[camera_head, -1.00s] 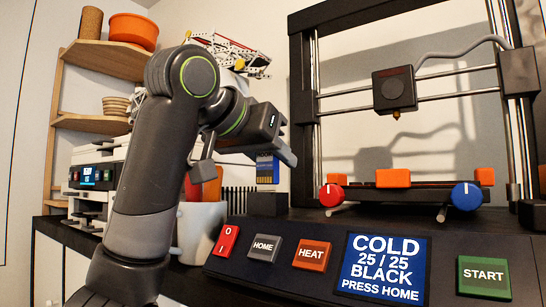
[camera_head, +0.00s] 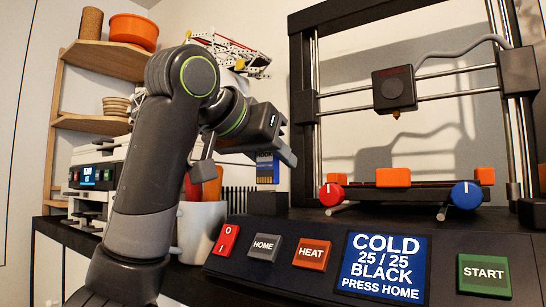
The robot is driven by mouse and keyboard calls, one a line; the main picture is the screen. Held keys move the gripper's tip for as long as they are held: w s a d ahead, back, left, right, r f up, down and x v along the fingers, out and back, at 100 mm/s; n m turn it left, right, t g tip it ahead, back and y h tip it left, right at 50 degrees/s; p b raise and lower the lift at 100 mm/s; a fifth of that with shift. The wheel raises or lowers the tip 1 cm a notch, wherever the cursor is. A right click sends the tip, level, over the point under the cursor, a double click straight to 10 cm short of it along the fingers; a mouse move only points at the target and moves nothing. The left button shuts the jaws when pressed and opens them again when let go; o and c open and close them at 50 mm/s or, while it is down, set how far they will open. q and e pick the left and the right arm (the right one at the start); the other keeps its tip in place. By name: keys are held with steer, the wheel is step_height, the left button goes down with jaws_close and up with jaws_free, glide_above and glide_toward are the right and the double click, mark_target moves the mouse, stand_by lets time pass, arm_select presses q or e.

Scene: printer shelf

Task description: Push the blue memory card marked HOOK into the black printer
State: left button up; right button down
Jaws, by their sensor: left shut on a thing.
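The blue memory card (camera_head: 267,169) hangs upright from my left gripper (camera_head: 272,153), its gold contacts facing down; its marking is too small to read for sure. My left gripper is shut on the card's upper part. The card is just above a small dark block (camera_head: 267,202) at the left of the black printer (camera_head: 303,105), with a gap between them. Whether the block has a slot cannot be seen. The printer's front panel has a screen (camera_head: 384,266) reading COLD, 25 / 25, BLACK, PRESS HOME. My right gripper is not in view.
A light mug (camera_head: 202,230) holding tools stands left of the panel, behind my left arm. Panel buttons include HOME (camera_head: 263,247), HEAT (camera_head: 311,253) and START (camera_head: 484,277). A white printer (camera_head: 88,200) and a wooden shelf (camera_head: 100,60) stand at the left.

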mark_target(264, 174)
arm_select(q)
steer(key=shift+f+b, duration=1.7)
steer(key=shift+f, duration=0.25)
steer(key=o, duration=1)
steer(key=shift+r, duration=0.1)
steer(key=shift+b+v, duration=5.45)
steer(key=shift+v, duration=3.25)
